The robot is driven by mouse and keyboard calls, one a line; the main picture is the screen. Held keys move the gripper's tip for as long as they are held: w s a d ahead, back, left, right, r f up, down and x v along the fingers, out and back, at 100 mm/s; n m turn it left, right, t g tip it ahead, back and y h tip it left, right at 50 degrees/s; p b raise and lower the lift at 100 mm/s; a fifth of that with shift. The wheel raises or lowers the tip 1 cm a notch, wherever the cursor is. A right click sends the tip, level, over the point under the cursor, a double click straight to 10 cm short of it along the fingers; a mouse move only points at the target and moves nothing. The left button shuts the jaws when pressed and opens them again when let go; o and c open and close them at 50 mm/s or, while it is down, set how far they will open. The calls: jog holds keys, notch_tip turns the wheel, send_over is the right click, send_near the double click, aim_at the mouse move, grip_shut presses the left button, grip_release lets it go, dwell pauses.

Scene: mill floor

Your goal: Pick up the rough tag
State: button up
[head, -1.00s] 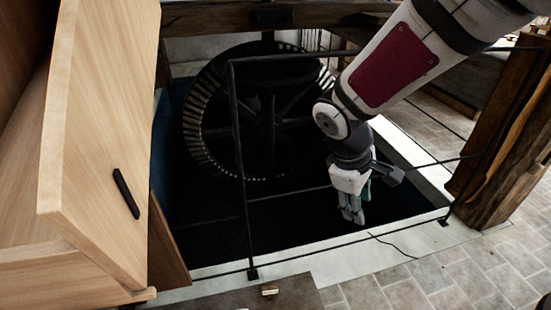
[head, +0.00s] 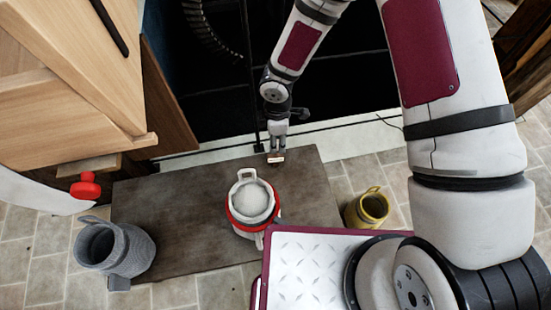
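A small tag (head: 277,159), pale on top with a reddish-brown edge, lies near the far edge of the dark wooden board (head: 180,215) in the head view. I take it to be the rough tag; its texture is too small to make out. My gripper (head: 277,147) points down right at the tag, its fingertips just behind or above it. I cannot tell whether the fingers touch the tag or how far apart they are.
On or beside the board stand a white-and-red canister (head: 250,203), a grey ribbed jug (head: 125,252) and a yellow mug (head: 372,207). A black railing and dark pit lie behind.

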jog(key=b, duration=0.2)
send_over(275, 156)
jog(key=f, duration=0.6)
jog(key=shift+s+d, duration=0.1)
jog(key=shift+d, duration=0.1)
jog(key=shift+w+a+f+b, duration=0.15)
jog(key=shift+f+b, duration=0.55)
jog(key=shift+f, duration=0.7)
jog(key=shift+w+f+b, duration=0.1)
jog(key=shift+f+b, duration=0.6)
jog(key=shift+f, duration=0.65)
jog(key=shift+r, duration=0.1)
grip_shut()
